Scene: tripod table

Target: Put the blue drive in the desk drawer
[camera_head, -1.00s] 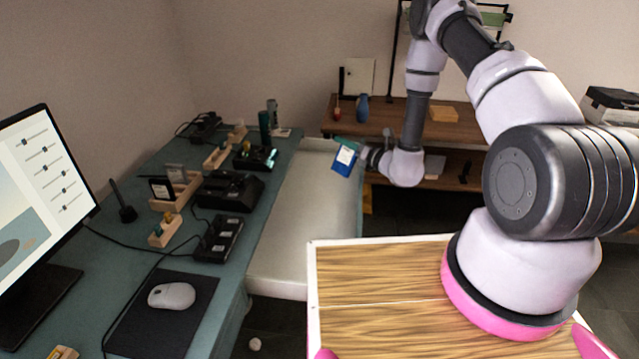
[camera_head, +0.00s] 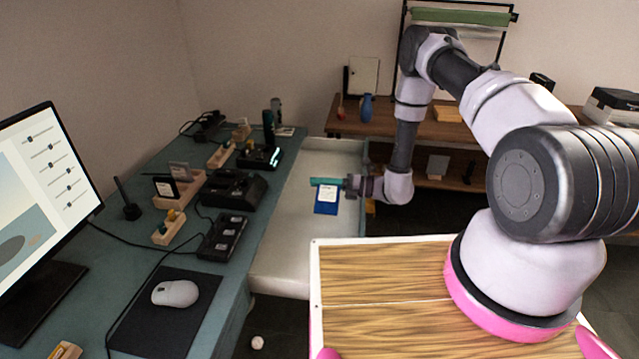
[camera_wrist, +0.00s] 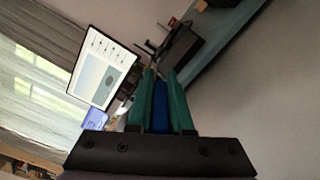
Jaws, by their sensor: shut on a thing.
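The blue drive (camera_head: 326,205) with a white label hangs from my gripper (camera_head: 328,182) in the head view. My gripper is shut on it, and its green fingers cover the drive's upper edge. In the wrist view the blue drive (camera_wrist: 160,105) sits between the two green fingers of my gripper (camera_wrist: 163,95). The desk drawer (camera_head: 275,270) is pulled out to the right of the desk, with a pale, empty-looking inside. The drive is over the open drawer. I cannot tell the exact height between them.
The teal desk (camera_head: 222,262) carries a monitor (camera_head: 40,190), a mouse (camera_head: 175,293), black docks and wooden holders. A wooden-topped surface (camera_head: 385,290) is in front of the drawer. A brown shelf desk (camera_head: 395,125) stands behind.

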